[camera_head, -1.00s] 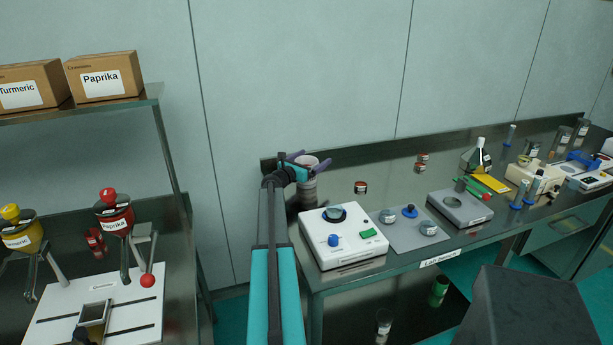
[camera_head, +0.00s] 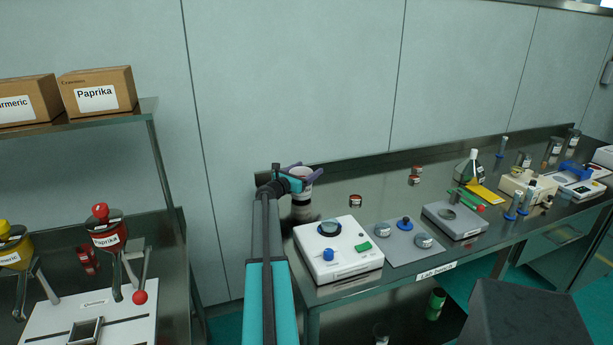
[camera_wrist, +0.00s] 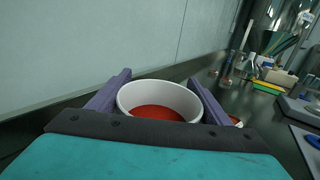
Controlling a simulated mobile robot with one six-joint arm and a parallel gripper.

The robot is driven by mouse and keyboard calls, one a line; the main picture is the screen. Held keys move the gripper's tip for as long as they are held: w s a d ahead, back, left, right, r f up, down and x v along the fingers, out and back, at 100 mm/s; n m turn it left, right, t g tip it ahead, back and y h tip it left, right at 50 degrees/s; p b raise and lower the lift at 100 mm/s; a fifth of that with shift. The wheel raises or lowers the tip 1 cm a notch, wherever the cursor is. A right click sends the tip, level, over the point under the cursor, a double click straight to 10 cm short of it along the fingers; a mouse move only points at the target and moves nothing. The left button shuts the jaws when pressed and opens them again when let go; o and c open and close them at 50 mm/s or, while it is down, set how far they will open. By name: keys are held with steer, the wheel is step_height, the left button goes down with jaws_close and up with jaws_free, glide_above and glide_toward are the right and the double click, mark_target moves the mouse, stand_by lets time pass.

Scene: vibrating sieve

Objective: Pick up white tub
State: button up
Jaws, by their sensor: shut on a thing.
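The white tub (camera_wrist: 160,100) is a round, open-topped tub with red-orange contents. In the wrist view it sits between the two purple fingers of my gripper (camera_wrist: 158,98), which is shut on its sides. In the head view the tub (camera_head: 302,172) is at the back left of the lab bench, held at its upper part by my gripper (camera_head: 299,179). It looks upright. A dim banded shape shows below it, perhaps partly a reflection. I cannot tell whether the tub's base touches the bench.
A white sieve device (camera_head: 338,262) stands in front of the tub on the bench (camera_head: 320,298). A small dark jar with a red label (camera_head: 355,201) is to its right. A grey scale (camera_head: 455,219) and bottles stand farther right. The wall (camera_head: 300,80) is close behind.

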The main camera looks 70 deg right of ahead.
step_height(320, 180, up, 9)
steer(key=b, duration=0.1)
steer(key=shift+b, duration=0.35)
steer(key=shift+f, duration=0.1)
stand_by(0.5)
